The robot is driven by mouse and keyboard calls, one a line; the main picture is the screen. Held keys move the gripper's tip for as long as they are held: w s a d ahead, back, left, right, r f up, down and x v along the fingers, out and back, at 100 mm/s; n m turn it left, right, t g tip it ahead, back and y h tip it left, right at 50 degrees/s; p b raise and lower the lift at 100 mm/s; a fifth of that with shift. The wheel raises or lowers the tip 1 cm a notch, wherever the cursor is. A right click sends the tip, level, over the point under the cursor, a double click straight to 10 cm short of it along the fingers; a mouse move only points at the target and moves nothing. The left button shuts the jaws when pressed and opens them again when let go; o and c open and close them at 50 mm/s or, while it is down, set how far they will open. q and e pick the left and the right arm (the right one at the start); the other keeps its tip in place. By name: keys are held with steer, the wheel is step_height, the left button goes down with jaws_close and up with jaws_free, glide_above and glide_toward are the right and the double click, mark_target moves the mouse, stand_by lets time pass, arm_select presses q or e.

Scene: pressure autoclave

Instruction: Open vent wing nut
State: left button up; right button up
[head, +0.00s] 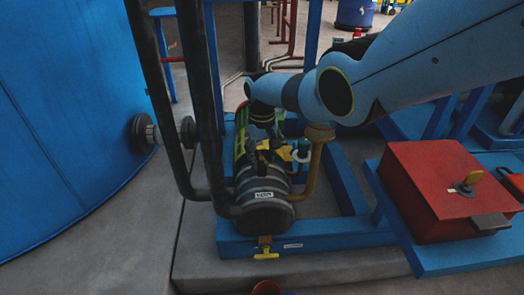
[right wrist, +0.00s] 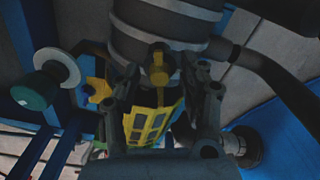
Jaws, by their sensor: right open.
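The dark grey ribbed vessel (head: 262,212) lies on a blue frame, with a white label on its end. In the right wrist view, a yellow knob-like fitting (right wrist: 158,62) stands against the ribbed body (right wrist: 150,18); it looks like the vent wing nut, but its wings are not clear. My right gripper (head: 263,160) is over the top of the vessel. In the right wrist view its two fingers (right wrist: 163,78) are apart, one on each side of the yellow fitting, with no clear contact. My left gripper is out of view.
A yellow winged handle (head: 266,251) hangs low at the vessel's front. Black pipes (head: 207,110) rise at its left, near a large blue tank (head: 60,130). A red box (head: 430,185) stands at the right. A green cap (right wrist: 33,91) sits left in the wrist view.

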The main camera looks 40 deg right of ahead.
mark_target(262, 160)
step_height(262, 160, up, 12)
stand_by(0.5)
stand_by(0.4)
